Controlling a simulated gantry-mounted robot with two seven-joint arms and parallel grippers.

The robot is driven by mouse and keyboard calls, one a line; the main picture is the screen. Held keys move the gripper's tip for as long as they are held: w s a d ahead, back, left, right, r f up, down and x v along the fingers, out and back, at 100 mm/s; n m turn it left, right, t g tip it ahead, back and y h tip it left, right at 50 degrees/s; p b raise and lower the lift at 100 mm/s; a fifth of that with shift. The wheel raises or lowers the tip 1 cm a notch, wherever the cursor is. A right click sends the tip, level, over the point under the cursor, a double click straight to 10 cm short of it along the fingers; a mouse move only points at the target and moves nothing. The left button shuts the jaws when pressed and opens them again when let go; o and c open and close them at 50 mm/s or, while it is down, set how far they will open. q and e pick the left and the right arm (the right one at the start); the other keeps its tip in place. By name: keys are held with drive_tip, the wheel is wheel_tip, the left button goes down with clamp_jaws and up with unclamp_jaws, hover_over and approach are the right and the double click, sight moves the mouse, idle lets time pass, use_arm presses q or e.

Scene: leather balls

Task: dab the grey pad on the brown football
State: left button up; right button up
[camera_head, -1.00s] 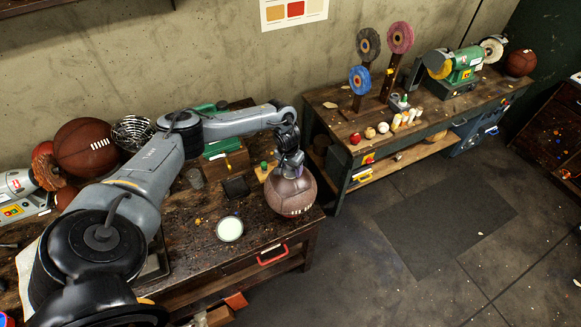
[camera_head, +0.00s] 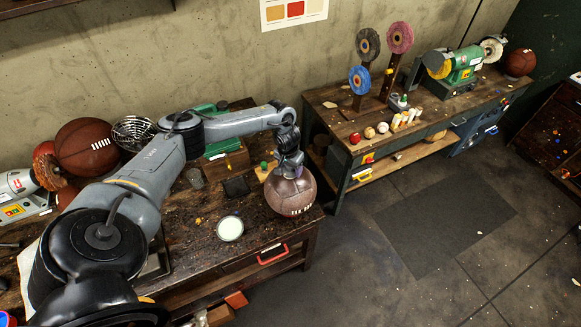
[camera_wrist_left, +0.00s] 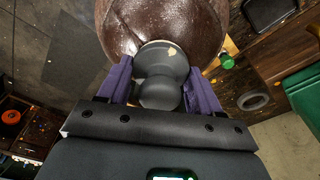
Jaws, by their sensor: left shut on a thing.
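The brown football (camera_head: 291,196) is a round leather ball with white laces, resting near the right end of the near workbench. It also fills the top of the left wrist view (camera_wrist_left: 205,25). My left gripper (camera_head: 290,165) is right above the ball. In the left wrist view its purple fingers (camera_wrist_left: 162,85) are shut on the dark grey pad (camera_wrist_left: 163,62), which has a rounded knob. The pad's far face is against or very close to the ball's surface; exact contact is hard to tell. The pad is hidden in the head view. My right gripper is not in view.
A dish of pale cream (camera_head: 230,229) stands left of the ball. Another brown ball (camera_head: 84,148) sits at the back left. A second workbench (camera_head: 345,112) with buffing wheels stands to the right.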

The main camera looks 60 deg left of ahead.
use_arm(q)
drive_tip(key=shift+r, duration=0.1)
idle(0.4)
wheel_tip(320, 180, up, 2)
drive_tip(key=p, duration=0.2)
drive_tip(key=shift+r+p, duration=0.25)
drive_tip(key=shift+p, duration=0.05)
drive_tip(key=shift+r, duration=2.15)
drive_tip(key=shift+n, duration=0.3)
